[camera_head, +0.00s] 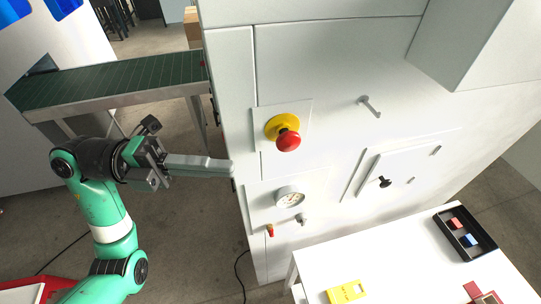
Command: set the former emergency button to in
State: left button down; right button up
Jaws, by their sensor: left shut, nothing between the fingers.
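The former emergency button is a red mushroom button (288,140) on a yellow base (279,125), on a plate on the white machine's front. The red head stands out from the yellow base. My left gripper (231,169) is shut and empty. In the picture it is left of and a little below the button, apart from it, with its fingertips pointing right near the machine's left edge. My right gripper is not in view.
A hatch with a black knob (385,182) is to the right. A green conveyor (110,82) is behind my left arm. A white table (380,262) with a black tray (487,247) is at lower right.

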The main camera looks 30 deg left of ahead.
aim_at(279, 145)
pick_arm(q)
jog(key=p+x, duration=0.2)
jog(key=x, duration=0.8)
jog(key=shift+w+a+r, duration=0.1)
jog(key=shift+w+a, duration=1.15)
jog(key=shift+a, duration=0.2)
jog(key=shift+w+a+r+p, duration=0.15)
jog(key=shift+w+a+p, duration=0.35)
jog(key=shift+p, duration=0.35)
jog(key=shift+a+f, duration=0.15)
jog(key=shift+f, duration=0.15)
